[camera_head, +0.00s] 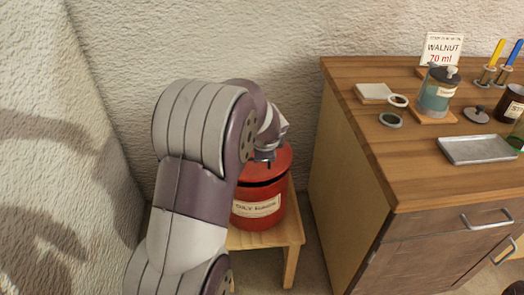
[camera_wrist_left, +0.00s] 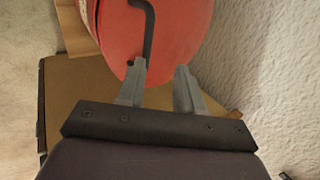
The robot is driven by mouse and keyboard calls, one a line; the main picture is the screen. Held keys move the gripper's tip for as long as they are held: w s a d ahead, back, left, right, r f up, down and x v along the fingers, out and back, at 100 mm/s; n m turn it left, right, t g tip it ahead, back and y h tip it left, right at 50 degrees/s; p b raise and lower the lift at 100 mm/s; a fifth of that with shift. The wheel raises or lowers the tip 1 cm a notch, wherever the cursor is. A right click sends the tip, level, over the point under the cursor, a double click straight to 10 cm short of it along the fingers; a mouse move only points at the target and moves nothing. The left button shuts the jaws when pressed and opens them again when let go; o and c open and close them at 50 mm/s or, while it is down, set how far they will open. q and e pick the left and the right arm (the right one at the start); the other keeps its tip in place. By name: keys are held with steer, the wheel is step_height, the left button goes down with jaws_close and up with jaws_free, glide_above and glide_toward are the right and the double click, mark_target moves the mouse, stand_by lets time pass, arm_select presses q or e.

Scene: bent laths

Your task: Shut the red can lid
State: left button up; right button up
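The red can (camera_head: 260,212) stands upright on a small wooden stool, its pale label facing out. Its red lid (camera_head: 276,164) is on top, partly hidden by my left arm. A dark band shows between lid and body; I cannot tell whether the lid is fully down. In the left wrist view the red lid (camera_wrist_left: 180,30) fills the top, with a bent dark handle (camera_wrist_left: 148,28) on it. My left gripper (camera_wrist_left: 160,72) is open, with a gap between its fingers; the handle's end is close to the left fingertip. My right gripper is out of view.
The wooden stool (camera_head: 292,236) stands between the rough wall and a wooden cabinet (camera_head: 345,165). On the cabinet are a metal tray (camera_head: 478,149), a teal jar (camera_head: 436,95), a WALNUT sign (camera_head: 441,50) and small items. The wall is close behind the can.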

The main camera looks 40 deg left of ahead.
arm_select(q)
steer(key=shift+s+d+r, duration=0.2)
steer(key=shift+r, duration=0.2)
steer(key=p+v, duration=0.4)
steer(key=v, duration=0.7)
steer(key=shift+s+d+r, duration=0.15)
steer(key=shift+s+r, duration=0.1)
steer(key=shift+r, duration=0.05)
